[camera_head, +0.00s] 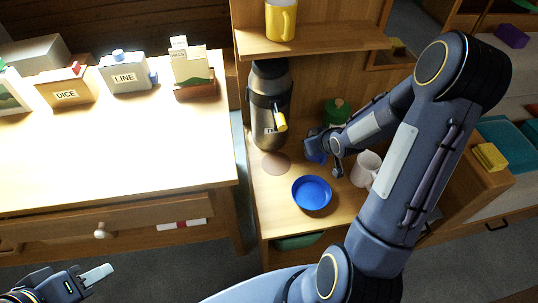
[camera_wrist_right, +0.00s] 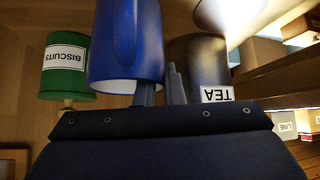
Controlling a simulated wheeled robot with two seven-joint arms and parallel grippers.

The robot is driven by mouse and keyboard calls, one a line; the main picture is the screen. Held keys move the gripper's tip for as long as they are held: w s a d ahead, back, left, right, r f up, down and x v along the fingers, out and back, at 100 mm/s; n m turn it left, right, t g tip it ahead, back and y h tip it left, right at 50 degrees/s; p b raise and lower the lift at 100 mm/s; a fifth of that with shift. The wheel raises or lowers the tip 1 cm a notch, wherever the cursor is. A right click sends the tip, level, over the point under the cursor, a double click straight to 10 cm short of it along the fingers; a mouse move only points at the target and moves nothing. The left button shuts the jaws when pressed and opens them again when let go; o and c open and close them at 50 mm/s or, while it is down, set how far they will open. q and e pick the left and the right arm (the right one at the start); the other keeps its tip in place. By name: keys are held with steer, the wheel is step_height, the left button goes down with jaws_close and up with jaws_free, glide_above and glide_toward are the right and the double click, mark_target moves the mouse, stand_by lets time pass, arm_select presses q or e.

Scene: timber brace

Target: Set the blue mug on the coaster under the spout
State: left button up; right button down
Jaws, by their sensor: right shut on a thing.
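The blue mug (camera_wrist_right: 125,40) is held by its rim wall between the fingers of my right gripper (camera_wrist_right: 160,88). In the head view only a small blue part of the mug (camera_head: 316,157) shows beside the right gripper (camera_head: 325,153); whether it touches the counter is unclear. The mug is to the right of the coaster. My left gripper (camera_head: 97,274) is empty at the lower left; its finger gap cannot be made out.
A blue dish (camera_head: 311,193) sits in front of the coaster and mug. A white mug (camera_head: 366,168) stands to the right, and a green biscuit tin (camera_head: 337,111) behind. A shelf with a yellow mug (camera_head: 281,20) hangs above. A table (camera_head: 100,180) with labelled boxes stands left.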

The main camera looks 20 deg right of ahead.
steer(key=w+a, duration=0.1)
steer(key=a, duration=0.3)
steer(key=w+a+p, duration=0.1)
steer(key=a, duration=0.4)
steer(key=w+a+f+p, duration=0.1)
steer(key=a, duration=0.3)
steer(key=shift+w+a, duration=0.15)
steer(key=shift+f, duration=0.3)
steer(key=shift+f, duration=0.1)
steer(key=c, duration=1.5)
jaws_free()
